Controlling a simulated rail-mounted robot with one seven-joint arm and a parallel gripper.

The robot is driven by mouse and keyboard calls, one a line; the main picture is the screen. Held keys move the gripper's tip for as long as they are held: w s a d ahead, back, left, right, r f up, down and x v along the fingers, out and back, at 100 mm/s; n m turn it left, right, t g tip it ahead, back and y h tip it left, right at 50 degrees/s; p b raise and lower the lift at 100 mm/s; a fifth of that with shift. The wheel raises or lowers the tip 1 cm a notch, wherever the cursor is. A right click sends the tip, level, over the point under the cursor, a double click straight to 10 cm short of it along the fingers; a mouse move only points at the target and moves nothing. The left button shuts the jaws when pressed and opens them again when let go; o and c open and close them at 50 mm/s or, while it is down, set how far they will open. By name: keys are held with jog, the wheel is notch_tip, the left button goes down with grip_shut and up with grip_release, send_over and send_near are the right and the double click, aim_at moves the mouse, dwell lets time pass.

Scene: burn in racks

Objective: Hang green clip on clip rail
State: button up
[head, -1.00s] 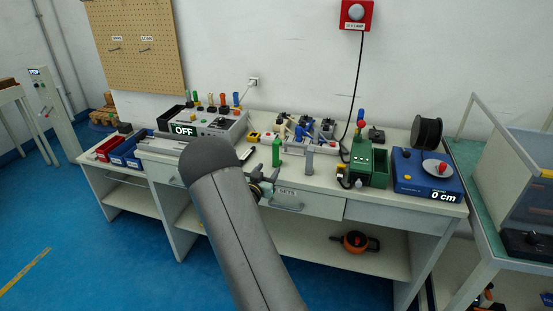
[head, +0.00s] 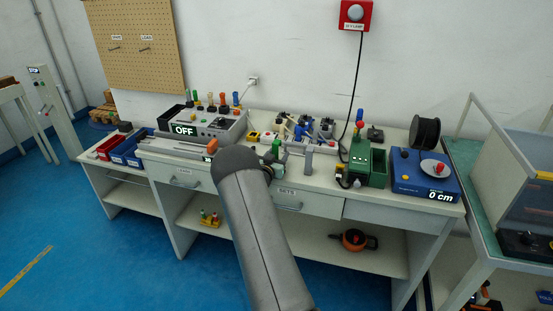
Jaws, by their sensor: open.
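A green upright piece (head: 276,146), which looks like the green clip, stands near the front of the bench, left of a grey upright post (head: 309,158). Its lower part is hidden. My gripper (head: 279,160) is mostly hidden behind my grey arm; only dark parts show close by the green piece. I cannot tell whether they touch. I cannot tell for certain which part is the clip rail.
The bench (head: 335,182) is crowded: a green box (head: 366,164), a blue 0 cm unit (head: 427,176), a black spool (head: 424,134), blue bins (head: 126,151). Yellow base (head: 210,223) and orange reel (head: 354,240) lie on the lower shelf. Blue floor in front is open.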

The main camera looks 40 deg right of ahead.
grip_shut()
